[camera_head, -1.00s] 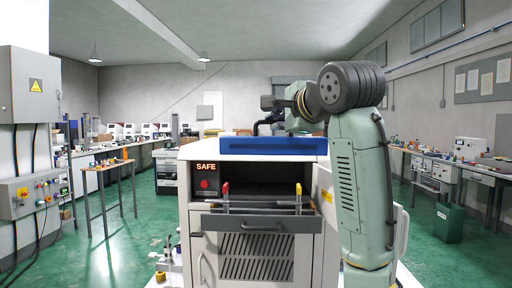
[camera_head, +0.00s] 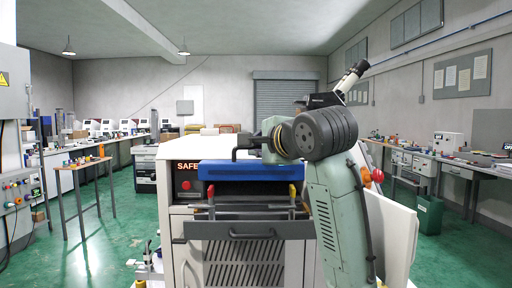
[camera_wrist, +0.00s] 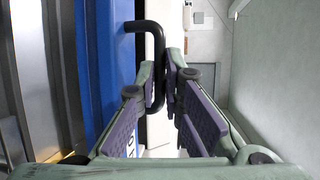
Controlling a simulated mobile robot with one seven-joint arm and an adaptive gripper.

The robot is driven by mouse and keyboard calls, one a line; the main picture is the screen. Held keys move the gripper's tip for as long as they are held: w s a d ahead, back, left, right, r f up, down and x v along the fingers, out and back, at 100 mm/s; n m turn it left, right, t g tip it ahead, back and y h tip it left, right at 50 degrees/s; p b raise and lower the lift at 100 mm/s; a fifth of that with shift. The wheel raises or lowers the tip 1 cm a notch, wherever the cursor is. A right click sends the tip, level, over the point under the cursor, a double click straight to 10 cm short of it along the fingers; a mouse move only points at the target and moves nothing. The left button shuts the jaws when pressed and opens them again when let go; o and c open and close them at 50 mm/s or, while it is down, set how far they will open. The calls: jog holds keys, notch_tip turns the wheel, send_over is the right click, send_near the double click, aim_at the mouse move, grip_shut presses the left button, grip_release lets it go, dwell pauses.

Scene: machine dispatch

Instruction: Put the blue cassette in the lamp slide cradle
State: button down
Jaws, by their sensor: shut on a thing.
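The blue cassette (camera_head: 250,170) is a long blue block with a black bent handle (camera_head: 238,152). In the head view it hangs level in front of the machine's dark opening. I cannot tell whether the cassette touches the cradle. In the wrist view the cassette (camera_wrist: 105,70) stands left of my gripper (camera_wrist: 173,75), whose fingers are shut on the handle (camera_wrist: 158,60).
The white machine (camera_head: 182,225) shows a lit SAFE sign (camera_head: 187,165). A dark drawer front (camera_head: 250,232) with a handle is under the cradle. A white panel (camera_head: 398,235) stands right of my arm. Benches (camera_head: 450,165) line the room, with green floor (camera_head: 105,250) between.

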aim_at(258, 172)
dwell(0.3)
jog(key=shift+f+b, duration=2.1)
jog(key=shift+f, duration=0.8)
jog(key=shift+f+b, duration=0.6)
jog(key=shift+f, duration=0.9)
dwell(0.5)
jog(key=c, duration=1.6)
grip_release()
jog(key=shift+c, duration=0.2)
jog(key=shift+f, duration=0.1)
